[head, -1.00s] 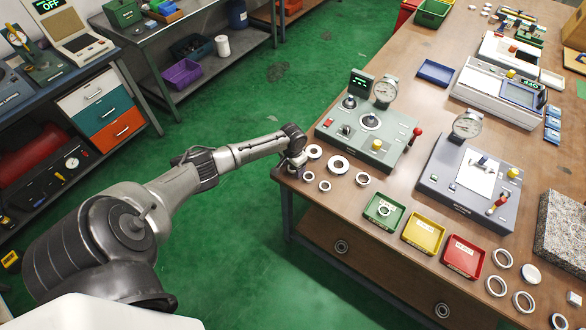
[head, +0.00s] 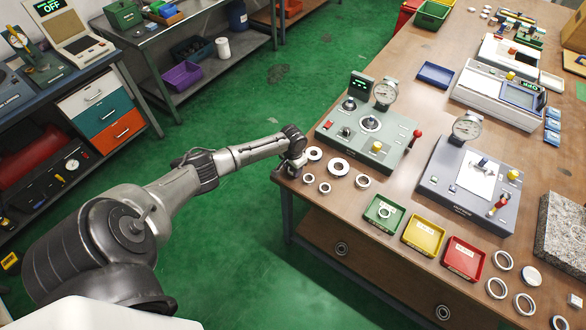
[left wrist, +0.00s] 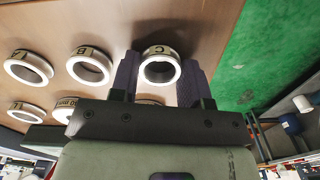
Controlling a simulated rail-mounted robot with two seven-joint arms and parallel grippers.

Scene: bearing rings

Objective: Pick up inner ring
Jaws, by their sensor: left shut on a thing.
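My left gripper (head: 290,172) is at the near left corner of the workbench. In the head view this ring is hidden by the gripper. A ring marked B (left wrist: 76,73) and another ring (left wrist: 12,70) lie beside it in the same row. In the head view, smaller rings (head: 324,187) and larger rings (head: 338,166) lie to the right of the gripper. My right gripper is not in view.
A grey-green gauge device (head: 340,142) stands behind the rings. More rings (head: 503,260) lie at right. Green floor is left of the bench.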

